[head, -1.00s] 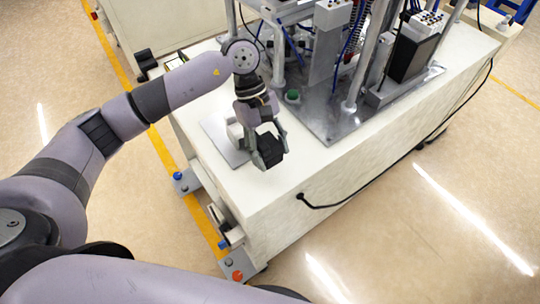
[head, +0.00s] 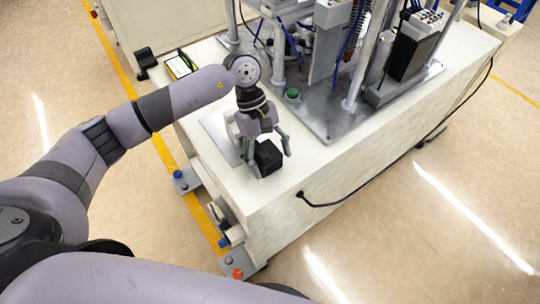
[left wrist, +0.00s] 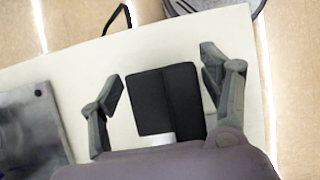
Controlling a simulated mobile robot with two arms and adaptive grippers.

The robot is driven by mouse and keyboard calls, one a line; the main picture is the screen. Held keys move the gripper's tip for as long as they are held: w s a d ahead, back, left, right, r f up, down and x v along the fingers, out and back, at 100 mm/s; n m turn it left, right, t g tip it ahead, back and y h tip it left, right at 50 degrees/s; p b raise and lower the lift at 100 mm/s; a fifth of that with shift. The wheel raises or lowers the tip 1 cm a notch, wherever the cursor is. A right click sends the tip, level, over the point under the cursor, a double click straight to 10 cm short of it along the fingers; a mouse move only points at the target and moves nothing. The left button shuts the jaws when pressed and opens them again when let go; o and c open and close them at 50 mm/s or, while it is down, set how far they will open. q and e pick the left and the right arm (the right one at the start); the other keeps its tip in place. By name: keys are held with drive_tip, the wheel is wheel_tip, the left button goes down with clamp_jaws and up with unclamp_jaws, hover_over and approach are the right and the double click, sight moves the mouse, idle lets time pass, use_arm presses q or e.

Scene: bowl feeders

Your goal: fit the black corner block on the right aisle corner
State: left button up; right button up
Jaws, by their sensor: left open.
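The black corner block (head: 268,157) is on or just over the white bench top, inward of its near corner (head: 243,217); contact with the top is hard to tell. My left gripper (head: 269,152) is open, with its fingers spread on both sides of the block. In the left wrist view the block (left wrist: 165,98) lies between the open fingers (left wrist: 158,78), with gaps on both sides. A small pale part shows at the block's lower edge there. The near corner of the bench looks bare. My right gripper is not in view.
A feeder machine on a metal base plate (head: 325,122) stands behind the gripper, with a green button (head: 292,93). A thin grey plate (head: 219,138) lies left of the block. A black cable (head: 345,203) runs along the bench side. Another black block (head: 146,62) is at the far left.

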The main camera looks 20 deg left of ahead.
use_arm(q)
drive_tip(key=shift+r, duration=0.1)
drive_tip(key=shift+r+p, duration=0.2)
drive_tip(key=shift+p, duration=0.1)
drive_tip(key=b+v, duration=0.2)
drive_tip(key=v, duration=0.9)
drive_tip(key=shift+a+r+b, duration=0.2)
drive_tip(key=shift+r+b, duration=0.1)
drive_tip(key=shift+b, duration=0.1)
drive_tip(key=shift+w+f, duration=0.1)
